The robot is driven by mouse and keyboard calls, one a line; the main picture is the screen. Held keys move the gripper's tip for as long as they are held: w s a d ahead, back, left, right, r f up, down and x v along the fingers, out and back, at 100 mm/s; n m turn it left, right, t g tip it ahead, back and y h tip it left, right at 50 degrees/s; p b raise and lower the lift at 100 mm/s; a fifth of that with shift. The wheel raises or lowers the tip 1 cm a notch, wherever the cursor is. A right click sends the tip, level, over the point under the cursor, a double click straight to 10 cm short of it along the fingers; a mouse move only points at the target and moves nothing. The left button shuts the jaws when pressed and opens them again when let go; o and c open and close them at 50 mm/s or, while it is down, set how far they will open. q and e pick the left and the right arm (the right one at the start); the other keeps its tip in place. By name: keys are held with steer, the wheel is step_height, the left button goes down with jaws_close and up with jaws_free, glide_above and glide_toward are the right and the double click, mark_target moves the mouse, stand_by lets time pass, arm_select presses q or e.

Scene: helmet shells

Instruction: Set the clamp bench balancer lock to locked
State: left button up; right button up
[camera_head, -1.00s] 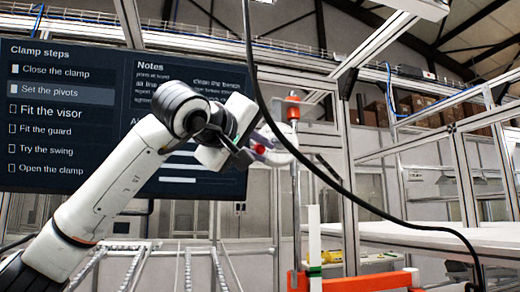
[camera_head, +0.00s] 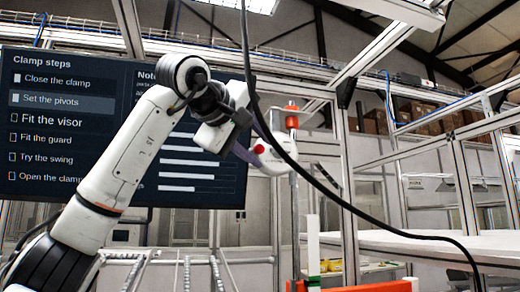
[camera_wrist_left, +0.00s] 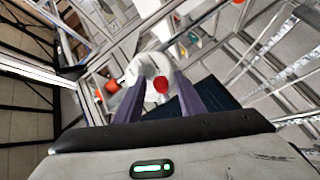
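A white rounded body (camera_head: 274,160) with a red round knob (camera_head: 259,149) hangs beside an upright pole with an orange top (camera_head: 291,115). I cannot tell for certain which part is the balancer lock, or its setting. My left gripper (camera_head: 249,140) is at the body's left, its dark purple fingers reaching toward the knob. In the left wrist view, the fingers are apart. The red knob (camera_wrist_left: 160,84) and white body (camera_wrist_left: 150,66) show between and beyond them; contact cannot be told. My right gripper is not in view.
A dark screen (camera_head: 60,150) listing clamp steps stands behind my left arm. A black cable (camera_head: 345,195) hangs across the front of the white body. An orange bench part (camera_head: 370,287) with a white-green post (camera_head: 313,245) is below. A white table (camera_head: 430,243) is at right.

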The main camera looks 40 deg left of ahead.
arm_select(q)
steer(key=shift+d, duration=0.1)
steer(key=shift+s, duration=0.45)
steer(key=b+v, duration=0.1)
steer(key=v, duration=0.8)
steer(key=shift+s+r, duration=0.15)
